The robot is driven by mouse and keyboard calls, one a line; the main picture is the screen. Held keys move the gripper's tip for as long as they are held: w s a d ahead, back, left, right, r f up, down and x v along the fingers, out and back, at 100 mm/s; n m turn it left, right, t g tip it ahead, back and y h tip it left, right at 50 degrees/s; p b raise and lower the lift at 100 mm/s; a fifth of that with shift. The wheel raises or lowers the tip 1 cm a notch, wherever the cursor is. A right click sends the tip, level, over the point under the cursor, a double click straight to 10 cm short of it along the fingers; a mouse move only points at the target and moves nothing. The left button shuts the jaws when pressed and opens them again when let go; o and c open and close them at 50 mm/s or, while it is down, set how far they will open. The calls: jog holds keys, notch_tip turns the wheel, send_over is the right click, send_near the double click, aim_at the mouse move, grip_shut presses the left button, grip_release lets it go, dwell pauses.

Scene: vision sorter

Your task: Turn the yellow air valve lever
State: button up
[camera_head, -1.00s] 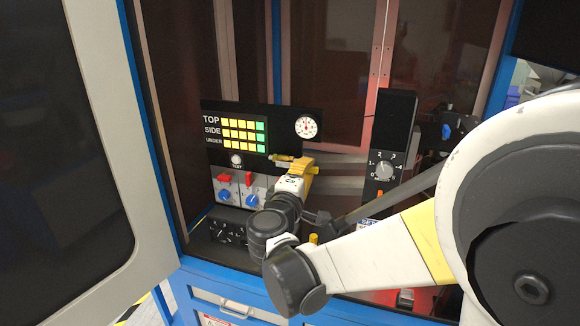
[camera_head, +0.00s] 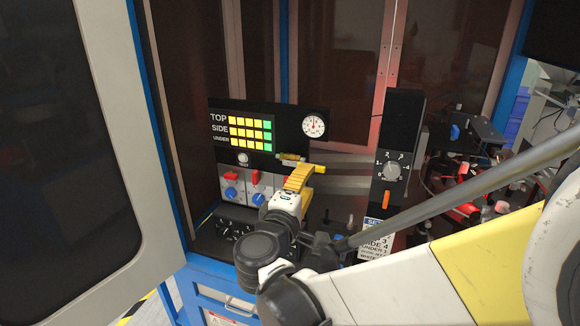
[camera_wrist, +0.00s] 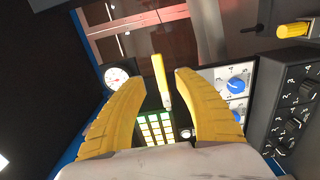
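The yellow air valve lever (camera_wrist: 161,80) stands out between my open fingers in the wrist view, with a visible gap on each side. In the head view, its yellow end (camera_head: 319,169) shows just right of my gripper, and a brass-coloured fitting (camera_head: 290,157) sits at its left, below the gauge. My gripper (camera_wrist: 160,76) has two curved yellow fingers, spread apart with nothing held. In the head view my gripper (camera_head: 298,180) is in front of the panel beside the lever, hiding part of it. I cannot tell how deep the lever reaches between the fingers.
Behind is a black panel with lit buttons (camera_head: 250,133) and a round gauge (camera_head: 313,125). Blue knobs (camera_head: 257,194) and red switches sit left of my gripper. A black tower with a dial (camera_head: 392,171) stands right. An open cabinet door (camera_head: 150,120) fills the left.

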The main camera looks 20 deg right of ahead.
jog(key=v, duration=0.5)
jog(key=shift+s+a, duration=0.15)
jog(key=shift+s, duration=0.1)
jog(key=s+d+f+m+g+y+b, duration=0.35)
jog(key=s+d+f+m+g, duration=0.3)
jog(key=f, duration=0.55)
jog(key=s+a+f+m+y+b, duration=0.1)
jog(key=s+a+f+m+y, duration=0.3)
jog(key=s+y, duration=0.3)
jog(key=shift+s+a+g, duration=0.45)
jog(key=shift+s+a, duration=0.05)
jog(key=shift+s, duration=0.7)
jog(key=shift+f, duration=0.2)
